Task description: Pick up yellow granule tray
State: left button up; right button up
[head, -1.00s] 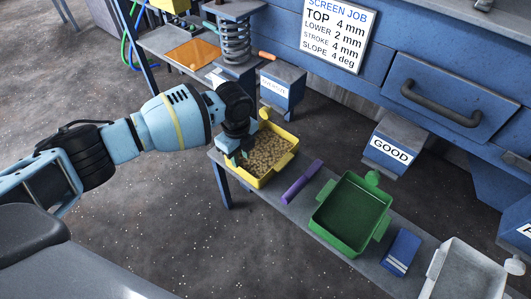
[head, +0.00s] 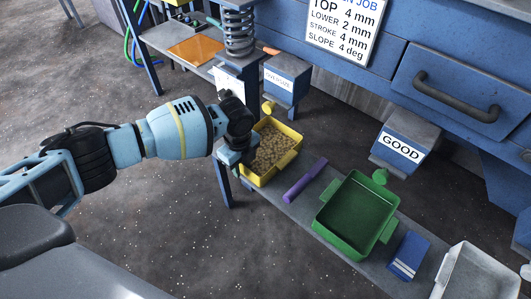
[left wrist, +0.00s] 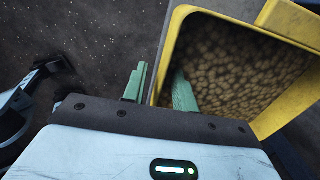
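The yellow granule tray (head: 291,158) stands on the low grey bench and is filled with tan granules (head: 270,150). My left gripper (head: 238,165) is at the tray's left side, partly hiding it. In the left wrist view the green fingers of my left gripper (left wrist: 158,88) are apart. One is outside the yellow tray wall (left wrist: 168,45) and the other is inside over the granules (left wrist: 240,65). The wall lies between them with some gap showing. Finger contact with the wall is not clear. My right gripper is not in view.
A purple tool (head: 306,180), a green tray (head: 386,232), a blue block (head: 408,255) and a pale grey tray (head: 449,260) are along the bench (head: 290,215). The OVERSIZE chute (head: 287,72) stands behind the yellow tray. Floor is open on the left.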

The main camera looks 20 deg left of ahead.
pick_arm(q)
jog(key=shift+f, duration=0.6)
jog(key=shift+r, duration=0.1)
jog(key=shift+c, duration=0.2)
grip_shut()
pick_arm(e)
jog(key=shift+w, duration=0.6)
pick_arm(q)
jog(key=shift+w, duration=0.1)
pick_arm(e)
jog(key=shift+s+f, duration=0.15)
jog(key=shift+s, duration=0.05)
